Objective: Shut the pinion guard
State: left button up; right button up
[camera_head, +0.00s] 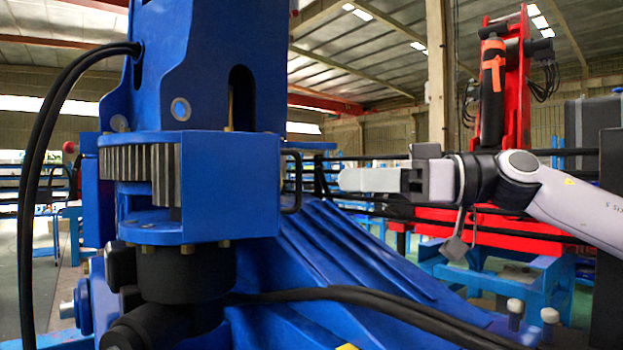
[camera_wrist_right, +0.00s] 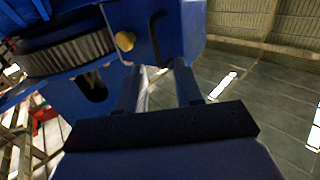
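The blue pinion guard (camera_head: 228,190) is a box-like cover on the crane column, with a black bar handle (camera_head: 292,182) on its right side. Grey gear teeth (camera_head: 140,175) show uncovered at its left. My right gripper (camera_head: 345,180) is right of the handle, pointing at it, with a small visible gap. In the right wrist view the gripper (camera_wrist_right: 158,75) has two fingers apart with nothing between them. The handle (camera_wrist_right: 155,38) shows just beyond the fingertips on the blue guard (camera_wrist_right: 180,25), and the gear teeth (camera_wrist_right: 70,55) at upper left. My left gripper is not in view.
The blue crane column (camera_head: 215,60) rises above the gear. A black motor-like housing (camera_head: 185,270) and black hoses (camera_head: 400,312) lie below. A sloping blue crane leg (camera_head: 350,265) runs under my right arm. A red crane (camera_head: 510,90) stands behind that arm.

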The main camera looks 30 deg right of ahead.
jog(key=p+x, duration=0.1)
jog(key=x, duration=0.6)
jog(key=shift+w, duration=0.25)
dwell(0.3)
jog(key=shift+d, duration=0.1)
grip_shut()
dwell(1.3)
